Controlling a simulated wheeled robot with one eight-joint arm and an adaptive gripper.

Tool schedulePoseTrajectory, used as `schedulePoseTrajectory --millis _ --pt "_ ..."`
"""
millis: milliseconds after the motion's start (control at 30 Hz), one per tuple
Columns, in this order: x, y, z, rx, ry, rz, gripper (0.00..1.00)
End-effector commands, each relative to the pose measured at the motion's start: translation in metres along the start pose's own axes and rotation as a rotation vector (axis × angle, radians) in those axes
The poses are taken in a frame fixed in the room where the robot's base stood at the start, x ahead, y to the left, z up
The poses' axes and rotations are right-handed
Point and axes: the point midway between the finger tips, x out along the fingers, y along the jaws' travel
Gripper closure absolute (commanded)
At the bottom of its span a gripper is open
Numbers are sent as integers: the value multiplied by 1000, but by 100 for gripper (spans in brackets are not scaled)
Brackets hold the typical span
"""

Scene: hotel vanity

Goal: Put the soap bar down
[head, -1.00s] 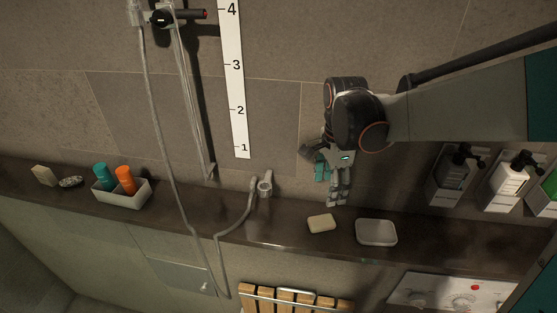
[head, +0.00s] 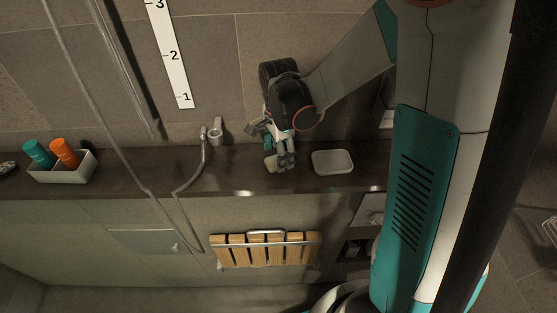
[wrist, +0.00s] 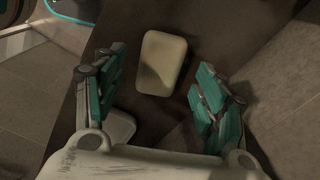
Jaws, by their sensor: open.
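The soap bar (head: 270,164) is cream-coloured and lies on the dark shelf (head: 222,180), partly hidden by my gripper (head: 282,158) in the head view. In the wrist view the whole soap bar (wrist: 163,62) shows between and a little beyond my teal finger pads, with a gap on each side. My gripper is open, points down at the soap and holds nothing. The pale soap dish (head: 332,162) lies on the shelf to the right of the soap, empty. In the wrist view it is partly hidden behind the left finger.
A grey tray (head: 62,174) with a teal bottle (head: 38,153) and an orange bottle (head: 65,151) stands at the shelf's left. A hose (head: 190,180) crosses the shelf left of the soap. A slatted wooden seat (head: 265,250) is below the shelf edge. The tiled wall is behind.

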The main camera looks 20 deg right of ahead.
Motion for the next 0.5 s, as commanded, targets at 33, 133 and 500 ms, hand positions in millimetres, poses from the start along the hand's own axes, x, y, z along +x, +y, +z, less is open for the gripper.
schedulePoseTrajectory --millis 33,133,500 --pt "8 -1 0 0 0 0 35" --pt "16 0 0 0 0 0 35" --pt "18 0 0 0 0 0 55"
